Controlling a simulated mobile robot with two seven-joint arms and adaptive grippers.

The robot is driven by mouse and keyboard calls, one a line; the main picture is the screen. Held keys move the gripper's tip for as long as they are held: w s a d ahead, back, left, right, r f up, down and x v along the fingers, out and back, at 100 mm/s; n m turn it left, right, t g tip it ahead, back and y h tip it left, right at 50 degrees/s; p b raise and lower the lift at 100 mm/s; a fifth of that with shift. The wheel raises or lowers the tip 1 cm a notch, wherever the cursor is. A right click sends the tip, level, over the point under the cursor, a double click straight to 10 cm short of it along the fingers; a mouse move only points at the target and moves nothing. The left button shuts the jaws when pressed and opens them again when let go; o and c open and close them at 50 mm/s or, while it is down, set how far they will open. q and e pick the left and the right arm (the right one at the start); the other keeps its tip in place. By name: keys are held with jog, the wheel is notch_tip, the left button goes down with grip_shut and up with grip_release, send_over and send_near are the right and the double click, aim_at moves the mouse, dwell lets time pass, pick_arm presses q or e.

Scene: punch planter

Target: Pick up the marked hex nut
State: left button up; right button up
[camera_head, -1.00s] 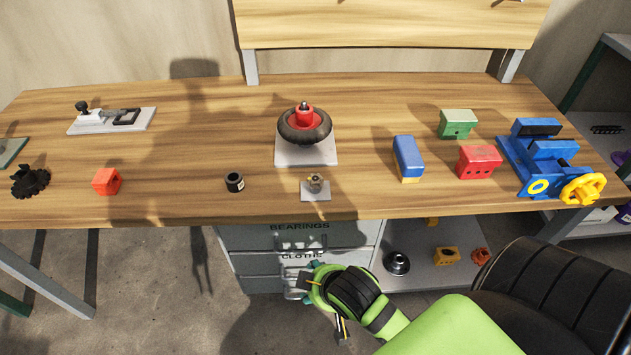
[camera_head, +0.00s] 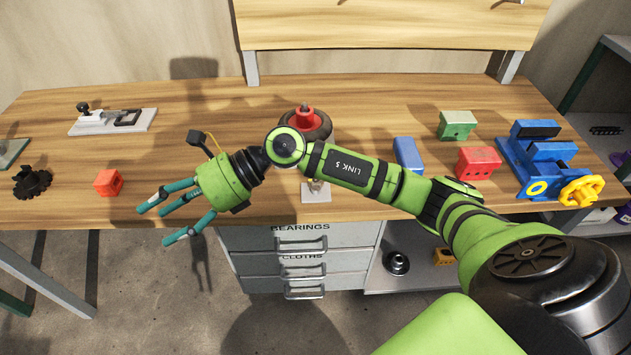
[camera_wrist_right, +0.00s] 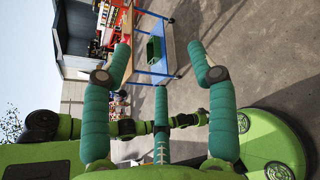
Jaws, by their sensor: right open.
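My right gripper (camera_head: 157,222) reaches left across the front edge of the workbench. Its teal fingers are spread and empty, pointing left and down. They also show spread in the right wrist view (camera_wrist_right: 160,85), with nothing between them. I cannot clearly pick out a marked hex nut. A small metallic part (camera_head: 316,185) sits on a little grey plate (camera_head: 317,196) at the front middle, partly covered by my arm. A small dark cylinder seen earlier left of that plate is now hidden behind my gripper. My left gripper is not in view.
An orange block (camera_head: 108,182) and a black gear (camera_head: 32,181) lie left of my gripper. A red-hubbed wheel (camera_head: 304,118) stands behind my arm. Blue (camera_head: 407,153), red (camera_head: 479,163) and green (camera_head: 457,125) blocks and a blue vise (camera_head: 541,165) stand right.

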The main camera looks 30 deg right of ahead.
jog(key=w+d+f+n+g+h, duration=0.1)
jog(key=d+f+h, duration=0.2)
jog(key=d, duration=0.2)
jog(key=w+d+f+n+h, duration=0.1)
jog(key=w+d+f+h, duration=0.1)
jog(key=d+f+h, duration=0.3)
notch_tip(320, 180, up, 3)
jog(key=g+h, duration=0.1)
jog(key=h, duration=0.6)
send_over(316, 183)
jog(key=w, duration=0.1)
jog(key=shift+w, duration=0.2)
jog(key=f+p, duration=0.1)
jog(key=f, duration=0.1)
jog(key=f+p, duration=0.1)
jog(key=f, duration=0.1)
jog(key=f+p, duration=0.1)
jog(key=f, duration=0.1)
jog(key=shift+s+d+f, duration=0.1)
jog(key=shift+s+d, duration=0.05)
jog(key=shift+s, duration=0.1)
jog(key=shift+f, duration=0.35)
grip_shut()
